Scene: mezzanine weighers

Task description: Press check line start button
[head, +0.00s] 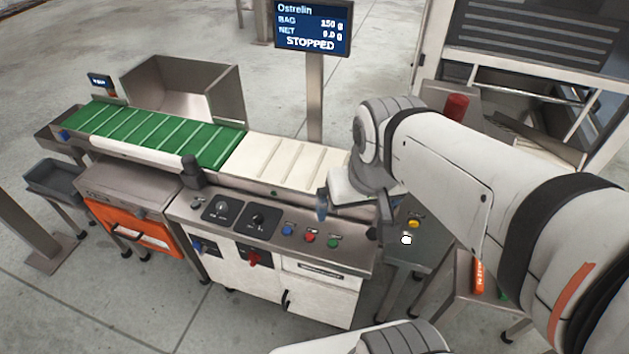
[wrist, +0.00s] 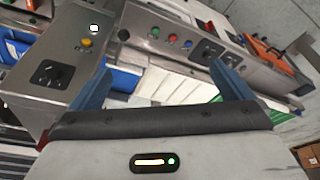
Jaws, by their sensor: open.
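The check line's control panel (head: 270,224) carries a blue button (head: 287,228), a red button (head: 310,238) and a green button (head: 333,243) in a row. Their small labels are unreadable, so I cannot tell which is marked start. The display (head: 312,27) reads STOPPED. My gripper (head: 348,212) is open and empty, above the panel's right end. In the wrist view its blue fingers (wrist: 160,66) stand wide apart, with the green button (wrist: 188,43), red button (wrist: 172,38) and blue button (wrist: 155,31) beyond them. I see no contact with any button.
Two dark knobs (head: 240,213) sit left of the buttons. A second panel (head: 425,240) to the right has a yellow button (head: 413,223) and a white one (head: 406,239). The green belt (head: 160,133) and white belt (head: 285,160) run behind. Open floor lies in front.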

